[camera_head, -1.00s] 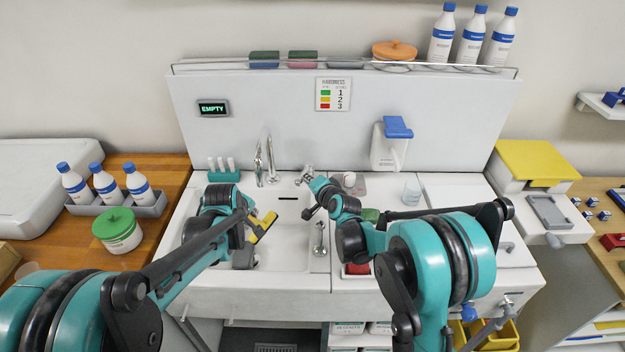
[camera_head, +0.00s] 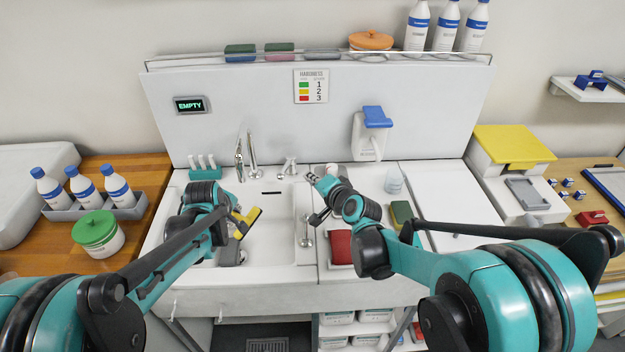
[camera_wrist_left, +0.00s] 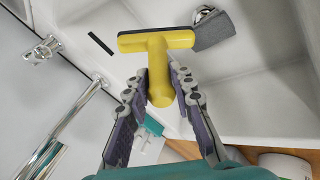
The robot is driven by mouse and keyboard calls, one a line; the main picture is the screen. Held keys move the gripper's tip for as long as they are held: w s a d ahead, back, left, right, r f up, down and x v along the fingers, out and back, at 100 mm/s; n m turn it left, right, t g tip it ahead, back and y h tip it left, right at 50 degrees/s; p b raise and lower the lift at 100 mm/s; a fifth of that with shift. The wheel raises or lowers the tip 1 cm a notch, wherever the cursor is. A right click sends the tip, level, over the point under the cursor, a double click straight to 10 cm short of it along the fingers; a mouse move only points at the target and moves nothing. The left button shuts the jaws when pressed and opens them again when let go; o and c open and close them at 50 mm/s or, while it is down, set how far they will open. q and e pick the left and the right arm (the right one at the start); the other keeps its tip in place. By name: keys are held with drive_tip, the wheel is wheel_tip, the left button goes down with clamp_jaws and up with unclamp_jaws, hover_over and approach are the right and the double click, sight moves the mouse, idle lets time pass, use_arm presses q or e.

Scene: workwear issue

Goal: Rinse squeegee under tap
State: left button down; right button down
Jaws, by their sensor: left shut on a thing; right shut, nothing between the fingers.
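The yellow squeegee (camera_head: 252,216) is in my left gripper (camera_head: 234,226), over the white sink basin (camera_head: 277,240). In the left wrist view, the left gripper (camera_wrist_left: 160,92) is shut on the squeegee's handle (camera_wrist_left: 158,60), and the dark-edged head points away from the palm. The chrome tap (camera_head: 246,155) stands at the back of the sink; its chrome tubes also show in the left wrist view (camera_wrist_left: 62,128), left of the squeegee. No water stream is visible. My right gripper (camera_head: 313,198) is shut and empty at the sink's right side, near a small chrome fitting (camera_head: 289,168).
A grey cloth (camera_head: 232,252) lies in the basin. A red pad (camera_head: 340,247), a green sponge (camera_head: 401,213) and a clear cup (camera_head: 394,181) are on the right counter. Bottles (camera_head: 83,188) and a green-lidded tub (camera_head: 97,234) stand at left.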

drive_tip(key=shift+s+d+r, duration=0.15)
drive_tip(key=shift+s+r, duration=0.05)
drive_tip(key=shift+s, duration=0.25)
use_arm(q)
drive_tip(key=s+a, duration=0.5)
drive_tip(key=a, duration=0.1)
drive_tip(key=shift+s, duration=0.15)
use_arm(e)
drive_tip(key=shift+r, duration=0.2)
idle(0.4)
use_arm(q)
drive_tip(key=shift+a+p, duration=0.1)
drive_tip(key=shift+p, duration=0.25)
use_arm(e)
drive_tip(key=shift+r, duration=0.1)
idle(0.6)
